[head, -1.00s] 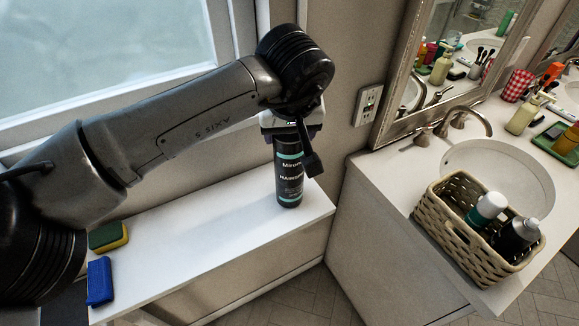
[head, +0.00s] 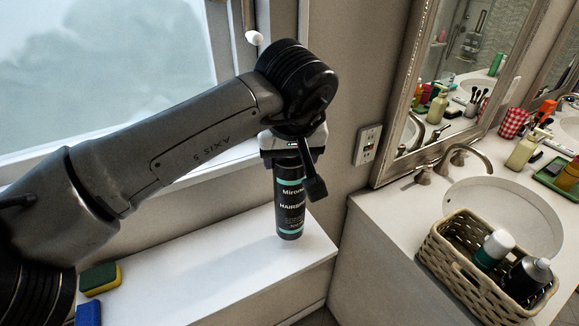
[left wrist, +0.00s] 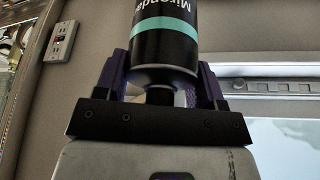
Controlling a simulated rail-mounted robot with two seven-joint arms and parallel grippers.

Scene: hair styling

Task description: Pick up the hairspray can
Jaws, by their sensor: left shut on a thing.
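The hairspray can (head: 290,204) is black with teal bands and white lettering. It is upright over the right end of the white ledge (head: 200,262). My left gripper (head: 293,162) is above it, shut on the can's upper end. In the left wrist view the can (left wrist: 166,45) sits between the purple fingers of the left gripper (left wrist: 165,85). Whether the can's base touches the ledge is hard to tell; it looks slightly raised. My right gripper is not in view.
A woven basket (head: 450,262) with two bottles stands on the sink counter (head: 395,225) at right, near the faucet (head: 462,152). A yellow-green sponge (head: 100,279) and a blue one (head: 88,314) lie at the ledge's left. The ledge between is clear.

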